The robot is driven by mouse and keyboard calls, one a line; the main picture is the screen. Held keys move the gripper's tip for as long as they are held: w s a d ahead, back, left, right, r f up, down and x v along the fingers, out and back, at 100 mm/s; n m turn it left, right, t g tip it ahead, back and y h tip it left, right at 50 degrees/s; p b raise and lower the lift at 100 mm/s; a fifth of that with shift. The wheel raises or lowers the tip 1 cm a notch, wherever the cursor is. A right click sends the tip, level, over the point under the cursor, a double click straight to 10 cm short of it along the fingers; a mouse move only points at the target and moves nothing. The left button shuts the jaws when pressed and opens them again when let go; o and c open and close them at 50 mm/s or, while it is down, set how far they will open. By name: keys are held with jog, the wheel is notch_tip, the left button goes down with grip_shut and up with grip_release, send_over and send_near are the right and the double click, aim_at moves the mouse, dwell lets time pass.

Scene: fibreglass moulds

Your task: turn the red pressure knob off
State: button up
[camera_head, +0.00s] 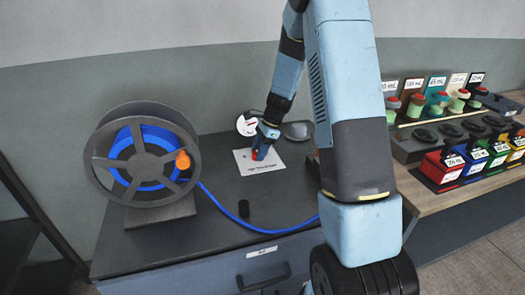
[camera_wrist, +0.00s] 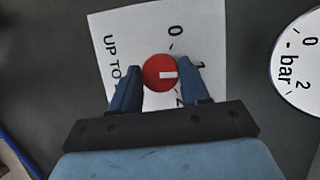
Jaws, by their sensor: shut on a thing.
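The red pressure knob (camera_wrist: 160,73) sits on a white label plate (camera_wrist: 112,20) printed with "0", other partly hidden figures and "UP TO". A white mark on the knob points to the right in the wrist view, not at the "0". My gripper (camera_wrist: 158,78) has its two blue fingers on either side of the knob and is shut on it. In the head view my gripper (camera_head: 265,146) reaches down over the plate (camera_head: 270,165), and only a little red of the knob (camera_head: 255,155) shows beneath it.
A round bar gauge (camera_head: 247,124) stands behind the plate. A hose reel (camera_head: 143,155) is at the left, its blue hose (camera_head: 225,210) running across the dark bench. Bottles and coloured bins (camera_head: 441,170) fill the right table.

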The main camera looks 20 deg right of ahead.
jog(key=n, duration=0.2)
jog(key=n+g, duration=0.1)
jog(key=n, duration=0.1)
jog(key=n+g, duration=0.1)
jog(key=n, duration=0.1)
jog(key=shift+w+h, duration=0.3)
jog(key=shift+h, duration=0.1)
jog(key=n+g, duration=0.1)
jog(key=n, duration=0.2)
jog(key=shift+w+a+n+h, duration=0.1)
jog(key=shift+a+n+h, duration=0.05)
jog(key=shift+n+h, duration=0.25)
jog(key=shift+n+g+h, duration=0.4)
jog(key=shift+n+h, duration=0.1)
jog(key=shift+n, duration=1.1)
jog(key=shift+a, duration=0.1)
jog(key=o, duration=1)
jog(key=shift+o, duration=0.2)
